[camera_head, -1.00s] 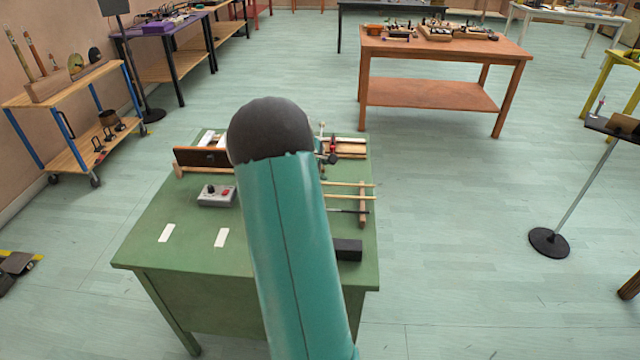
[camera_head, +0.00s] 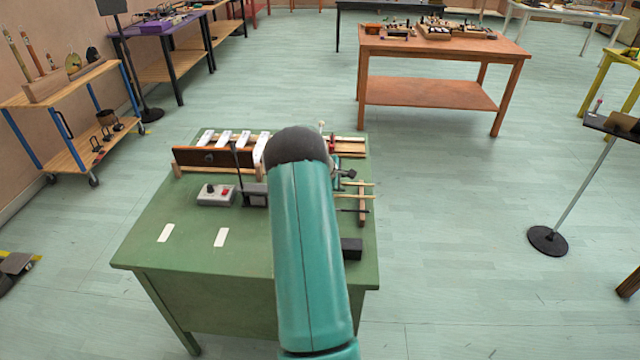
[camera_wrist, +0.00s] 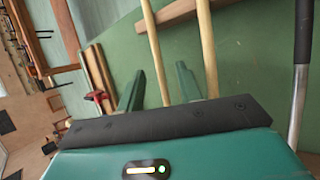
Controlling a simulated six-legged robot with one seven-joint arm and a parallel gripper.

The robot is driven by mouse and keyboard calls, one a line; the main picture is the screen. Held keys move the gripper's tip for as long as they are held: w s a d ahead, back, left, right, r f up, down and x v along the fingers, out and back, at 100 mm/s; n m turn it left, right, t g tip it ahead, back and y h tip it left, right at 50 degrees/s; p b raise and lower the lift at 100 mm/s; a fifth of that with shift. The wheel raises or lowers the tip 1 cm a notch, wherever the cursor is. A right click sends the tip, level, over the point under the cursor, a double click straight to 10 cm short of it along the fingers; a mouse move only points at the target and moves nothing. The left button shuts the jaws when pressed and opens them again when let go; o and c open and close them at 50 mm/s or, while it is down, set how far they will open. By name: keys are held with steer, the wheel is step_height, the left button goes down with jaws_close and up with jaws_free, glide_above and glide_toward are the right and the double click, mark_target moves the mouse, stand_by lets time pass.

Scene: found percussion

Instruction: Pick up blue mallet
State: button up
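In the wrist view my gripper (camera_wrist: 160,86) is open, its two teal fingers apart over the green table. A pale wooden stick (camera_wrist: 153,45) runs between the fingers. A second wooden stick (camera_wrist: 207,45) lies just right of the right finger. A third stick with a dark grip (camera_wrist: 303,38) and a shiny shaft is at the right edge. No blue head shows on any stick, so I cannot tell which is the blue mallet. In the head view the stick ends (camera_head: 368,184) show at the table's right side; my arm hides the rest.
A wooden rail (camera_wrist: 180,10) lies across the sticks' far part.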

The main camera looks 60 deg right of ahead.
steer(key=shift+x, duration=0.85)
jaws_close()
steer(key=shift+r, duration=0.1)
